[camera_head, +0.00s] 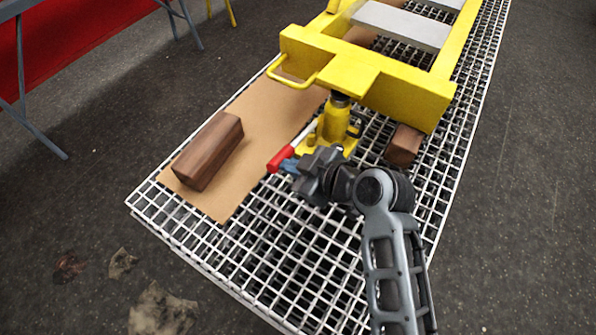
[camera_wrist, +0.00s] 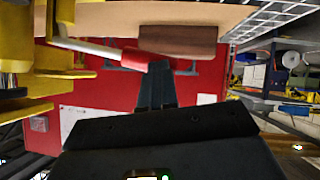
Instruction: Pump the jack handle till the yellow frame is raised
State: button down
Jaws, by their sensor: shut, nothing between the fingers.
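The yellow jack (camera_head: 336,120) stands upright on the white grating under a plate of the yellow frame (camera_head: 365,83). Its dark top is at or close below the plate; I cannot tell whether they touch. The jack handle (camera_head: 281,158) is a pale rod with a red grip, slanting out to the lower left. The red grip also shows in the wrist view (camera_wrist: 145,59). My gripper (camera_head: 288,166) is shut and empty, with its fingertips beside or under the red grip. In the wrist view the dark fingers (camera_wrist: 158,72) reach the grip's end; contact is unclear.
A brown wooden block (camera_head: 208,150) lies on cardboard (camera_head: 262,112) at the left. Another wooden block (camera_head: 404,145) sits by the frame's near right end; whether they touch is unclear. The white grating (camera_head: 270,262) is clear at the front. A yellow loop (camera_head: 290,72) sticks out from the frame.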

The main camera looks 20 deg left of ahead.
jog(key=v, duration=0.9)
jog(key=shift+d, duration=0.2)
jog(key=shift+w, duration=0.1)
jog(key=w+d+r+m+g+p, duration=0.1)
jog(key=w+r+m+g+p, duration=0.3)
jog(key=w+r, duration=0.4)
jog(key=shift+w+r+g+y, duration=0.4)
jog(key=shift+w, duration=0.1)
jog(key=s+d+f+p+x, duration=0.1)
jog(key=f+x, duration=0.1)
jog(key=x, duration=1)
jog(key=shift+f, duration=0.25)
